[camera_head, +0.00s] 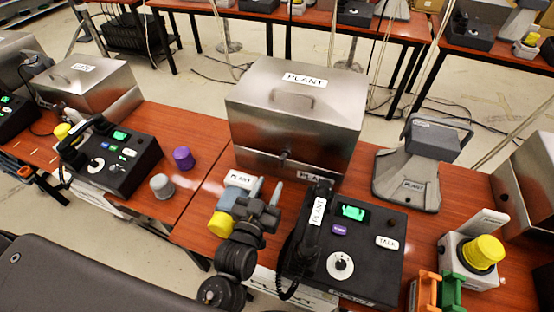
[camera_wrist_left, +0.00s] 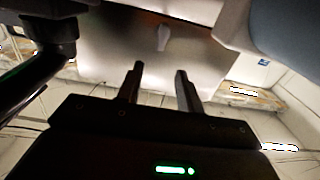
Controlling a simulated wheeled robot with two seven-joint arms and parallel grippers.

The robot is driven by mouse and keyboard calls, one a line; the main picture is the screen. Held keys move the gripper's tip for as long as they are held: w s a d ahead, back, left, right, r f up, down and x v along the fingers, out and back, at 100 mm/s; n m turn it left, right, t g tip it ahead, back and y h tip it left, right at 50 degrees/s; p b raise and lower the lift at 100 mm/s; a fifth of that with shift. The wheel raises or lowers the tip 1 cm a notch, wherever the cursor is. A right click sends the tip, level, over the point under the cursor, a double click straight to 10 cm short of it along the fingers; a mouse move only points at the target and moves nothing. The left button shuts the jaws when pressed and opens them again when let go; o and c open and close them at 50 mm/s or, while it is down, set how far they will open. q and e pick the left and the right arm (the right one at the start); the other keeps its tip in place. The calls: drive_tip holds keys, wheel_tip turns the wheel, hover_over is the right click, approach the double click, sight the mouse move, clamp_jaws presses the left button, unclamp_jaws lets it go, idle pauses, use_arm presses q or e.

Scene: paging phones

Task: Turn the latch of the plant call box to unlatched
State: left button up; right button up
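The plant call box (camera_head: 300,105) is a brushed-metal box with a lid handle and PLANT labels, standing at the back of the middle table. Its latch (camera_head: 284,156) is a small dark knob on the front face near the lower seam. In the left wrist view the latch (camera_wrist_left: 163,38) is a pale, blurred piece on the metal front. My left gripper (camera_head: 266,190) is in front of the box, below the latch. In the left wrist view its fingers (camera_wrist_left: 157,72) are apart with nothing between them, and the latch is beyond the tips. My right gripper is not in view.
A black PLANT desk phone (camera_head: 380,240) with its handset (camera_head: 316,222) stands close right of my left gripper. A yellow-capped device (camera_head: 222,224) is beside my left wrist. A grey horn speaker (camera_head: 408,188) stands right. Grey and purple knobs (camera_head: 183,157) are left.

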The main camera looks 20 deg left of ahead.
sight(281, 161)
use_arm(q)
drive_tip(key=w, duration=0.3)
drive_tip(key=w+p, duration=0.1)
drive_tip(key=w, duration=0.5)
drive_tip(key=shift+d, duration=0.35)
drive_tip(key=shift+c, duration=0.3)
